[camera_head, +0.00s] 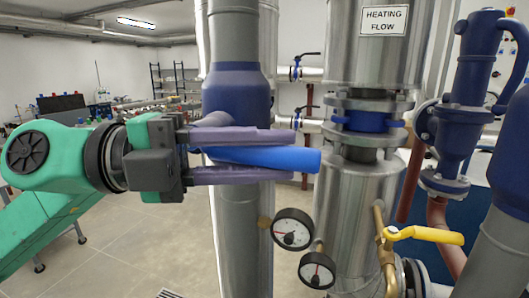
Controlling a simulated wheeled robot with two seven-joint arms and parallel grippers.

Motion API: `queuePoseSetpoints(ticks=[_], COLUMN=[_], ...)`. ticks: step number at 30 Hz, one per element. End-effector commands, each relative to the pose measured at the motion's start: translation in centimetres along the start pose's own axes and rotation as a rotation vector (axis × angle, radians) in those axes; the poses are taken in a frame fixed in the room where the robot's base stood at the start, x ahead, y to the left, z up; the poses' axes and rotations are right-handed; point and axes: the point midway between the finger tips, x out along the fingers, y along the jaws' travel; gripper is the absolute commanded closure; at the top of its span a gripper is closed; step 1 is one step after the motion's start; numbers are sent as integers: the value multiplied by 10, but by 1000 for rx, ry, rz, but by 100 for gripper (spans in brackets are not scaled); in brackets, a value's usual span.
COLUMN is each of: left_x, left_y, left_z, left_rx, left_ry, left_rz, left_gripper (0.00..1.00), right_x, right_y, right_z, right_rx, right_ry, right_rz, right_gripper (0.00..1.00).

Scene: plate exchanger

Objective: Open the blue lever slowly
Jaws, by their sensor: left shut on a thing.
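The blue lever (306,159) points to the right and lies almost level in front of the grey vertical pipe. My left gripper (292,157) comes in from the left with one purple finger above the lever and one below it. It is shut on the lever, whose rounded tip sticks out past the fingertips. The lever's base is hidden behind the fingers and the gripper body. My right gripper is not in view.
A yellow lever (425,235) and two round gauges (293,229) sit at lower right. The thick steel pipe (357,205) labelled "HEATING FLOW" (383,20) stands close to the right of the lever. Open floor (130,260) lies at lower left.

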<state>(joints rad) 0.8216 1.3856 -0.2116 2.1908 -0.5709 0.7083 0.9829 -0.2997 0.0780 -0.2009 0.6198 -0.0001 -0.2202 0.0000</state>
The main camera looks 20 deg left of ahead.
Motion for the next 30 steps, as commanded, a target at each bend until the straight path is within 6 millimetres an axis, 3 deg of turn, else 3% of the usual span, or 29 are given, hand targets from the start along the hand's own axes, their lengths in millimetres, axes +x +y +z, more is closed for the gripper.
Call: queuePoseSetpoints(ticks=[16,21,29,30], left_x=[0,-1,-2,-2], left_y=[0,-13,-18,-18], left_z=[0,1,1,1], left_rx=[-7,-63,-68,-68], left_ry=[0,0,-2,-2], left_rz=[-16,-149,-163,-163], left_gripper=[100,100,100,57], right_x=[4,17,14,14], right_y=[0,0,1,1], right_z=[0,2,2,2], right_rx=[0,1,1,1], right_ry=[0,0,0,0], right_rz=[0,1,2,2], right_gripper=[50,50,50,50])
